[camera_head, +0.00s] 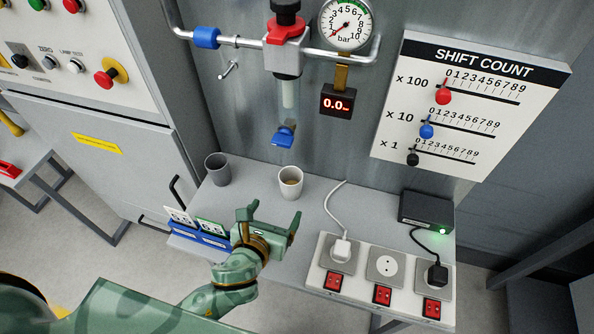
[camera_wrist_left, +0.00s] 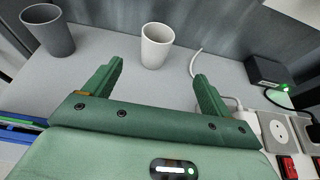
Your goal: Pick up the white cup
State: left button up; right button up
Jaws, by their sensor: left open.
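My right gripper is not in either view.
A dark grey cup (camera_head: 217,170) stands to the left of the white cup. A power strip (camera_head: 384,268) with a plugged white cable and a black box (camera_head: 427,210) are at right.

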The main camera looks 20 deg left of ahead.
aim_at(289, 187)
pick_arm(q)
jog(key=b+x, duration=0.2)
jog(key=x, duration=0.9)
jog(key=shift+w+b, duration=0.1)
jog(key=shift+b, duration=0.3)
jog(key=shift+w, duration=0.2)
jog(key=x, duration=0.1)
jog(key=b+x, duration=0.1)
jog(key=x, duration=0.1)
jog(key=b+x, duration=0.1)
jog(key=x, duration=0.1)
jog(key=shift+w+a+r, duration=0.2)
jog(key=shift+r, duration=0.2)
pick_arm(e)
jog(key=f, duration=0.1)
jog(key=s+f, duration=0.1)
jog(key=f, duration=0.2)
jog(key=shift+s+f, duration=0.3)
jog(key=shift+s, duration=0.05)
pick_arm(q)
jog(key=c, duration=1.1)
